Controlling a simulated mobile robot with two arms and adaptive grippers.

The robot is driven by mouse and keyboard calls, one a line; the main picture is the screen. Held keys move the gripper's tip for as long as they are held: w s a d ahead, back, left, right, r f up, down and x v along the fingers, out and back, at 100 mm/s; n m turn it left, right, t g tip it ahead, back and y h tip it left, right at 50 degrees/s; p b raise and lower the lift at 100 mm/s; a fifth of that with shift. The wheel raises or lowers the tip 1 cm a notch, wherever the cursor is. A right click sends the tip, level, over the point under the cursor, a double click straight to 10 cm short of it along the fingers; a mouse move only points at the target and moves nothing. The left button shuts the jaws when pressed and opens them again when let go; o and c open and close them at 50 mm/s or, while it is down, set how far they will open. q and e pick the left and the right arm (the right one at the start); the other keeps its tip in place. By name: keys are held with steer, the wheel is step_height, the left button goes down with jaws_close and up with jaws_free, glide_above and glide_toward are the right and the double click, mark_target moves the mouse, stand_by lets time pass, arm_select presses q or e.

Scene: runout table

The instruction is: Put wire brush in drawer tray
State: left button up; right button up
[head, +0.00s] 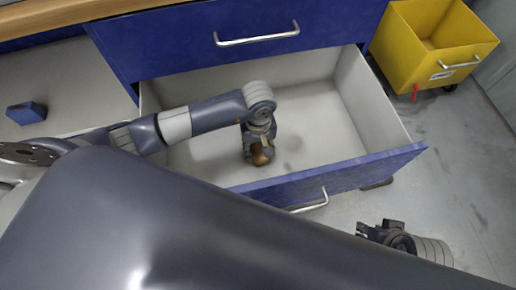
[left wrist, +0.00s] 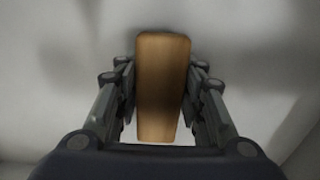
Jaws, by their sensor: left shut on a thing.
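The drawer tray (head: 305,110) is pulled open below the blue drawer front and looks pale and otherwise empty. My left gripper (head: 260,156) reaches down inside it. In the left wrist view, my left gripper (left wrist: 163,95) is shut on a brown wooden block-like piece (left wrist: 162,85), which appears to be the wire brush; no bristles show. In the head view only a bit of the brown brush (head: 262,158) shows between the fingers. I cannot tell whether it touches the tray floor. My right gripper (head: 380,230) is low over the floor at the right, away from the drawer.
A yellow bin (head: 430,50) on wheels stands at the back right. A closed blue drawer (head: 240,45) with a metal handle is above the open one. A small blue block (head: 26,112) lies on the pale surface at the left. Grey floor is clear at the right.

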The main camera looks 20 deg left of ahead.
mark_target(258, 147)
arm_select(q)
steer(key=shift+f, duration=0.3)
arm_select(e)
steer(key=shift+f, duration=0.2)
arm_select(q)
steer(key=o, duration=1)
steer(key=shift+r, duration=0.2)
step_height(258, 147, up, 5)
steer(key=shift+w+f+p, duration=0.1)
steer(key=shift+p, duration=0.6)
step_height(258, 147, up, 7)
steer(key=p, duration=0.1)
arm_select(e)
steer(key=x, duration=0.4)
steer(key=shift+w+f, duration=0.1)
steer(key=shift+f, duration=0.3)
steer(key=shift+a, duration=0.1)
